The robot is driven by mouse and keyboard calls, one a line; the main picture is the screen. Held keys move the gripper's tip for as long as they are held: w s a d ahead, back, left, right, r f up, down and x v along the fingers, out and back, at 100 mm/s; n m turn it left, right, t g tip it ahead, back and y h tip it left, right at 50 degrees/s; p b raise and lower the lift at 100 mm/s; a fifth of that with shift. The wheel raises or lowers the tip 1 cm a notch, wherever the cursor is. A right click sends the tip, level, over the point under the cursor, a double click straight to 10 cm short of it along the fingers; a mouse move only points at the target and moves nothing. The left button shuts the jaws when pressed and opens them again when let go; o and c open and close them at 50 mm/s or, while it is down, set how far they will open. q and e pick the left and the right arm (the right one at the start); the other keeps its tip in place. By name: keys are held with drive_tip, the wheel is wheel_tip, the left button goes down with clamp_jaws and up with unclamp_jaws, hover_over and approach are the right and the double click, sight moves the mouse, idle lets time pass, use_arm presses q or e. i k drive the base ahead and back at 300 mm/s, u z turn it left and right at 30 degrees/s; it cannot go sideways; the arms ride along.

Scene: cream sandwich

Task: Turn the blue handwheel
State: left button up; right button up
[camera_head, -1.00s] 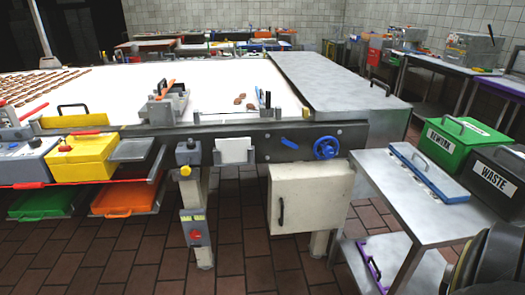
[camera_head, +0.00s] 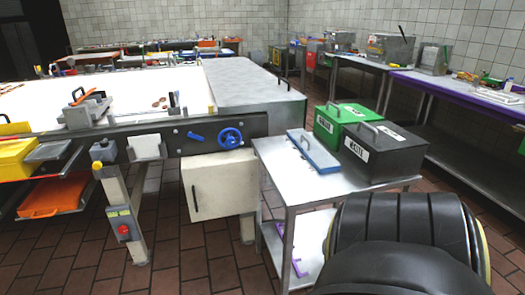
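The blue handwheel (camera_head: 230,138) is mounted on the dark front rail of the long conveyor table (camera_head: 165,137), near its right end. It has a round rim with spokes and faces me. A small blue lever (camera_head: 196,136) sits on the rail just left of it. Nothing touches the wheel. A black rounded arm part of mine fills the lower right. Neither gripper shows in the view.
A steel side table (camera_head: 330,183) stands right of the wheel, bearing a green bin (camera_head: 335,128), a black waste bin (camera_head: 375,165) and a blue flat case (camera_head: 313,152). A cream cabinet (camera_head: 222,187) hangs below the wheel. Tiled floor (camera_head: 185,255) is open in front.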

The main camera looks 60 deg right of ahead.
sight(231, 140)
drive_tip(key=k, duration=0.4)
drive_tip(key=z, duration=0.95)
